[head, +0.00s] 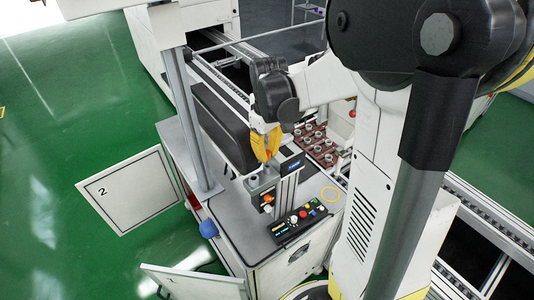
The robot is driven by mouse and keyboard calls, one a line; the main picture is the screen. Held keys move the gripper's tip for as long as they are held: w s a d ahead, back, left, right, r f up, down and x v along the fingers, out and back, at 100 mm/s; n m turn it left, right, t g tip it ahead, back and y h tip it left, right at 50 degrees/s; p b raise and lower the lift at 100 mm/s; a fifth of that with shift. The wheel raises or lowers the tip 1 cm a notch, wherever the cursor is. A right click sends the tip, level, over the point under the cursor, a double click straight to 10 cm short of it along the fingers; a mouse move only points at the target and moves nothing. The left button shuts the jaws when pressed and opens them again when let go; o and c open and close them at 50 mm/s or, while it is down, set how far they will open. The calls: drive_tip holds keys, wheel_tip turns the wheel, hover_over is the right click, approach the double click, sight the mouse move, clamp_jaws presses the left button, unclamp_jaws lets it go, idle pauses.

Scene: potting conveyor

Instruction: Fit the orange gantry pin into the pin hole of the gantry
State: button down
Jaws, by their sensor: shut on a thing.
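My gripper (267,158) points down in the middle of the head view, with a black body and yellow-orange jaws. It is shut on the orange gantry pin, which is hard to tell from the jaws because of the similar colour and small size. The jaw tips are at the top of a small grey gantry (288,188), a post with a blue display (292,164) and a grey block (261,184) on its left. The pin hole cannot be made out. I cannot tell whether the pin touches the gantry.
A control box with coloured buttons (297,222) lies on the grey bench top in front of the gantry. Orange knobs (267,198) sit on the gantry's front. A red-brown tray with several round parts (317,147) is behind right. A grey upright (184,115) stands left.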

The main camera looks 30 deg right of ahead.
sight(268, 153)
drive_tip(key=shift+f, duration=0.15)
drive_tip(key=shift+f+b, duration=0.35)
drive_tip(key=shift+b, duration=0.1)
drive_tip(key=shift+f+b, duration=0.3)
drive_tip(key=c, duration=1.4)
unclamp_jaws()
drive_tip(key=r, duration=1.2)
drive_tip(key=shift+s+r, duration=0.1)
drive_tip(key=shift+s, duration=0.1)
